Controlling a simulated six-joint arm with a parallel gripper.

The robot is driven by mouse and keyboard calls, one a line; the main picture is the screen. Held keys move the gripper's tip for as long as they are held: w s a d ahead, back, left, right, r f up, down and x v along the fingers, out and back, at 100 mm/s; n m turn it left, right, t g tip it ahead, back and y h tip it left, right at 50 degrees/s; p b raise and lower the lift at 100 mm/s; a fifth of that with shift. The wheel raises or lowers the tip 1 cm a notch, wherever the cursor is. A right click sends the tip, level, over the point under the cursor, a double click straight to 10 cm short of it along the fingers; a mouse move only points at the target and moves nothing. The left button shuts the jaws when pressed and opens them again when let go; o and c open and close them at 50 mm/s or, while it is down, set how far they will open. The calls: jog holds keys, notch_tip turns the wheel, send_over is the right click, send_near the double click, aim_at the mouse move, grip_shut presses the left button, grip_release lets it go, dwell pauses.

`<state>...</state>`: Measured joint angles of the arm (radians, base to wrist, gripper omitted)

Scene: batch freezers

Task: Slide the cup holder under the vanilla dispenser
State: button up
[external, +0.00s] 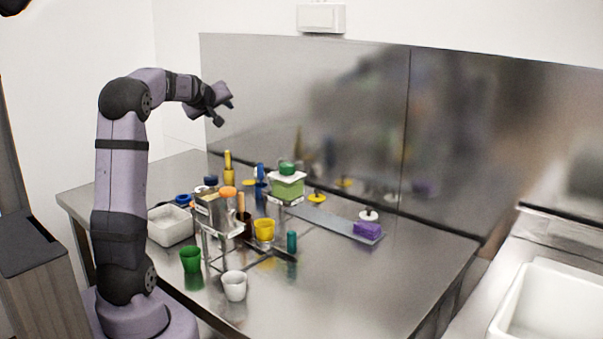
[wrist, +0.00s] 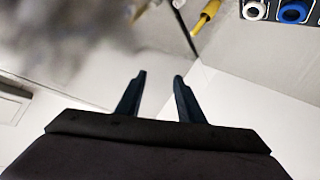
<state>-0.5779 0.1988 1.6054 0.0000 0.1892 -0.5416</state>
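My gripper (external: 225,112) is raised high above the back left of the steel table, far from the things on it. In the wrist view my gripper (wrist: 158,76) has its two fingers apart with nothing between them. A purple block (external: 367,230) sits at the right end of a flat metal rail (external: 318,216); it may be the cup holder, but I cannot tell surely. A dispenser with a green body (external: 287,187) stands over the rail's left end. A dispenser with an orange top (external: 228,192) stands front left. No readable label shows which is vanilla.
A green cup (external: 191,259) and a white cup (external: 234,285) stand at the front, with a yellow cup (external: 264,229) behind. A white tub (external: 171,226) is at the left. The steel backsplash (external: 300,110) closes the back. The table's right front is clear.

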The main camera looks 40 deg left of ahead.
jog(key=w+d+r+m+g+h+p, duration=0.1)
jog(key=w+d+m+h+p, duration=0.1)
jog(key=d+p, duration=0.65)
jog(key=w+d+r+m+g+h+p, duration=0.1)
jog(key=w+d+m+h+p, duration=0.15)
jog(key=d+p, duration=0.6)
jog(key=w+d+r+m+g+h+p, duration=0.25)
jog(key=d+p, duration=0.25)
jog(key=d, duration=0.8)
jog(key=m+g+b, duration=0.4)
jog(key=m+g, duration=0.2)
jog(key=g, duration=0.1)
send_over(291, 233)
jog(key=shift+t, duration=0.25)
notch_tip(291, 233, down, 22)
jog(key=shift+w+f, duration=0.1)
jog(key=shift+f, duration=0.15)
jog(key=shift+f+p, duration=0.3)
jog(key=shift+f, duration=0.3)
jog(key=shift+f+p, duration=1)
jog(key=shift+f, duration=2.05)
grip_shut()
